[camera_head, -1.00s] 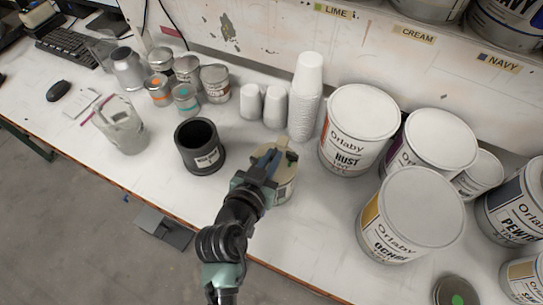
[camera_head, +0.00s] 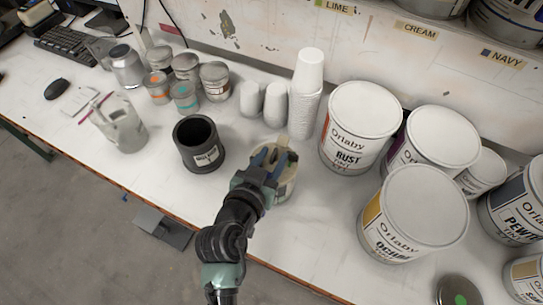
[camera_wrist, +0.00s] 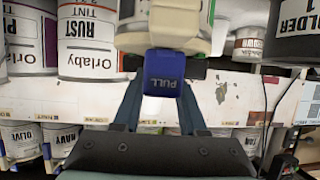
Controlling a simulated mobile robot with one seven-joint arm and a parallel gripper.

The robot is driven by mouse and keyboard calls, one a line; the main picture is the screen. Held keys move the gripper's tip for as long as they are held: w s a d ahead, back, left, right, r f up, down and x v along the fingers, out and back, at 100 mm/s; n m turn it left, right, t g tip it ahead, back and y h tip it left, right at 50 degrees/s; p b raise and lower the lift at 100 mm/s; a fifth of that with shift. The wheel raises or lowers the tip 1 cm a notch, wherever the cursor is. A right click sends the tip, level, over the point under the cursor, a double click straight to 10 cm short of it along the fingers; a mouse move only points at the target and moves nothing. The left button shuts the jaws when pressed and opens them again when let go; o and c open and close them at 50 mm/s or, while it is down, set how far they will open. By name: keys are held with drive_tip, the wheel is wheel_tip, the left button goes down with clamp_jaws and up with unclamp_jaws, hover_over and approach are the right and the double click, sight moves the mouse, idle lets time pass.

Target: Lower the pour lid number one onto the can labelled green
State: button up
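My gripper (camera_head: 268,160) is at the front middle of the bench. Its two fingers lie on either side of a blue block marked PULL (camera_wrist: 165,75) in the wrist view, which appears to be the pour lid's tab. The cream pour lid (camera_head: 291,157) shows around and behind the fingers in the head view. A pale can with a label (camera_head: 287,190) is directly under it, partly hidden by my gripper. I cannot read its label, nor tell whether lid and can touch.
The black holder (camera_head: 200,145) stands close left of my gripper. White cup stacks (camera_head: 305,95) stand behind it. The Rust can (camera_head: 355,130) and Ochre can (camera_head: 412,215) stand to the right. Bare bench shows in front of the holder.

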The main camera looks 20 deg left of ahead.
drive_tip(key=shift+s, duration=0.1)
drive_tip(key=b+v, duration=0.3)
drive_tip(key=v, duration=0.9)
drive_tip(key=shift+s+r, duration=0.2)
drive_tip(key=shift+s, duration=0.15)
drive_tip(key=shift+w+r, duration=0.1)
